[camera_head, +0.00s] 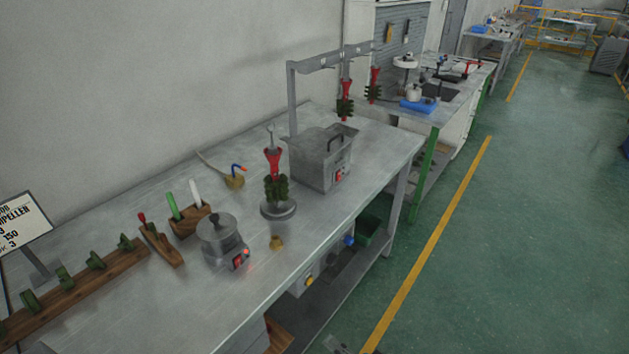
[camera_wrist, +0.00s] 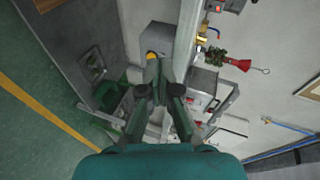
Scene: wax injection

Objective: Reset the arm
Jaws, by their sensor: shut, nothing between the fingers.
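My gripper (camera_wrist: 158,90) shows in the wrist view, pointing up the picture from the bottom edge. It is shut and holds nothing. It appears beside the workbench, apart from the tools on top. In the head view I cannot make out my gripper. The workbench (camera_head: 120,310) runs diagonally across the head view. On it a red-handled wax tree (camera_head: 273,165) stands on a round base, and it also shows in the wrist view (camera_wrist: 233,63).
A grey lidded machine (camera_head: 320,165) stands behind the tree, below a rack with hanging red-topped trees (camera_head: 345,95). A small round pot (camera_head: 218,235), wooden tool holders (camera_head: 190,220) and a wooden rail (camera_head: 70,288) fill the near bench. The green floor (camera_head: 480,260) at right is clear.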

